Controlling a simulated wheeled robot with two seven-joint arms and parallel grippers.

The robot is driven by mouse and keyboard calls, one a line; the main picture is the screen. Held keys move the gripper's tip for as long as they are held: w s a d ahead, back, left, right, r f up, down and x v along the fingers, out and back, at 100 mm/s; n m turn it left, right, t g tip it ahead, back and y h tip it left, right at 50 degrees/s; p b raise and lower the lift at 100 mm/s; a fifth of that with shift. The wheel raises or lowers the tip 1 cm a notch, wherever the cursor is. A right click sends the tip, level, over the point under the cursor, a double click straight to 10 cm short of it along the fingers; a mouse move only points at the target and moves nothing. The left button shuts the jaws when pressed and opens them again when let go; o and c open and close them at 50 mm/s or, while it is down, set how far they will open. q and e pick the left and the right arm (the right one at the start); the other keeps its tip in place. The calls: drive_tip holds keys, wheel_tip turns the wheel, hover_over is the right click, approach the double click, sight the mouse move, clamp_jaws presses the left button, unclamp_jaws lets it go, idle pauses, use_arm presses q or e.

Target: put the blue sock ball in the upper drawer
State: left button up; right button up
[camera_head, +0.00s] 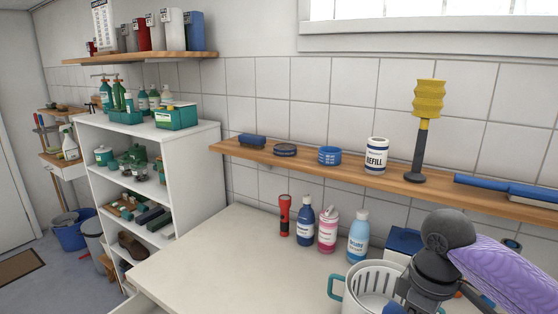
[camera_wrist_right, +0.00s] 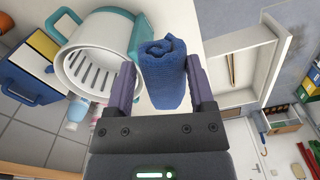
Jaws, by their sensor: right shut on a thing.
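The blue sock ball (camera_wrist_right: 162,80), a rolled, knitted bundle, sits between the two fingers of my right gripper (camera_wrist_right: 160,68) in the right wrist view. The gripper is shut on it. In the head view my right arm comes in from the right, over the worktop beside a white basket with teal handles (camera_head: 337,287). An open white drawer (camera_wrist_right: 281,52) shows at the right of the wrist view, with a thin brown item inside. It is apart from the sock ball. Whether it is the upper drawer I cannot tell. My left gripper is not in view.
The basket (camera_wrist_right: 75,62) is close to my right gripper in the wrist view. A red torch (camera_head: 285,215) and several bottles (camera_head: 327,231) stand at the back of the worktop (camera_head: 225,265). A wooden shelf (camera_head: 340,172) runs above. The worktop's left part is clear.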

drive_tip(key=s+a+r+m, duration=0.1)
drive_tip(key=s+a+m, duration=0.5)
drive_tip(key=a+m, duration=0.2)
wheel_tip(320, 180, down, 9)
drive_tip(key=b, duration=0.8)
drive_tip(key=shift+w+d+m+b, duration=0.15)
drive_tip(key=shift+m+b, duration=0.15)
drive_tip(key=shift+b, duration=0.05)
